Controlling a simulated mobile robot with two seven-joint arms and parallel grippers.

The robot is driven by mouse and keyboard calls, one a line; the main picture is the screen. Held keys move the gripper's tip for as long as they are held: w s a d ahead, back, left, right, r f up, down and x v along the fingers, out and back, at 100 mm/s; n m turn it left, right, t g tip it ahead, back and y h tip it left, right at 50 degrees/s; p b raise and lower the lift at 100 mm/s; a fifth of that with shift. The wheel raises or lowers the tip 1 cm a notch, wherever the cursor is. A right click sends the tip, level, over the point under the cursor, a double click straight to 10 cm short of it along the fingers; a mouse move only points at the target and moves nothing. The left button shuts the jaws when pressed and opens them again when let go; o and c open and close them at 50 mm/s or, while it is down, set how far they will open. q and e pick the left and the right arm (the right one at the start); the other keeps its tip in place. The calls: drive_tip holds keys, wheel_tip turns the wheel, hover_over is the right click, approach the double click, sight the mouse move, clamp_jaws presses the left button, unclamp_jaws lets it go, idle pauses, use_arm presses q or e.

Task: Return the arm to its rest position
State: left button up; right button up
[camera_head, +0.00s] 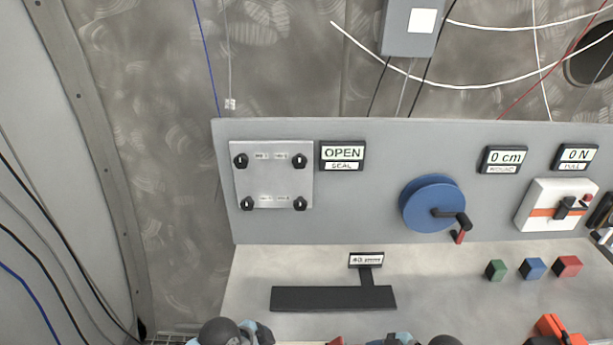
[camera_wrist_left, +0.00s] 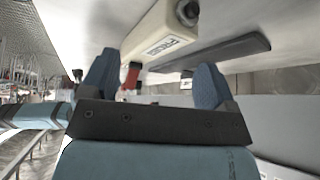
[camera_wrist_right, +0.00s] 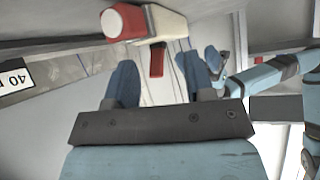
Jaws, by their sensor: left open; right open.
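My left gripper (camera_wrist_left: 154,80) shows in the left wrist view with its two blue fingers spread. Between and beyond them are a cream block with a label (camera_wrist_left: 160,45) and a small red part (camera_wrist_left: 131,76); I see nothing held. My right gripper (camera_wrist_right: 170,75) shows in the right wrist view, also open. A cream device with a red end (camera_wrist_right: 148,22) and a red lever (camera_wrist_right: 157,60) lies beyond its fingers, and I cannot tell whether they touch. In the head view only parts of my arms show at the bottom edge; the fingers are not clear there.
A grey panel (camera_head: 390,140) carries a plate with several black knobs (camera_head: 273,175), an OPEN display (camera_head: 342,154), a blue crank wheel (camera_head: 425,203) and a white box (camera_head: 545,200). The bench (camera_head: 440,290) holds a black bar (camera_head: 310,298) and green, blue and red cubes (camera_head: 533,268).

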use_arm(q)
drive_tip(key=s+a+f+n+t, duration=0.1)
drive_tip(key=s+n, duration=0.1)
drive_tip(key=s+a+f+n+t, duration=0.1)
drive_tip(key=s+a+n, duration=0.1)
drive_tip(key=s+a+f+n+t, duration=0.1)
drive_tip(key=s+a+n+t, duration=0.1)
drive_tip(key=shift+s+f+y, duration=0.3)
use_arm(e)
drive_tip(key=s+f+m+t+h, duration=0.1)
drive_tip(key=s+m, duration=0.1)
drive_tip(key=s+f+m+t+h, duration=0.1)
drive_tip(key=s+m+t, duration=0.1)
drive_tip(key=s+f+m+t+h, duration=0.1)
drive_tip(key=s+m, duration=0.1)
drive_tip(key=shift+s+d+t, duration=0.15)
drive_tip(key=shift+s+t, duration=0.05)
drive_tip(key=shift+t, duration=0.1)
use_arm(q)
drive_tip(key=s+a+n+t+y, duration=0.2)
drive_tip(key=s+a+n+t, duration=0.2)
drive_tip(key=s+a, duration=0.3)
drive_tip(key=shift+s, duration=0.45)
use_arm(e)
drive_tip(key=s+d+r+m+t+h, duration=0.1)
drive_tip(key=s+d+m+t+h, duration=0.2)
drive_tip(key=s+d+m+h, duration=0.1)
drive_tip(key=s+d+m, duration=0.1)
drive_tip(key=s, duration=0.1)
drive_tip(key=shift+s+h, duration=0.4)
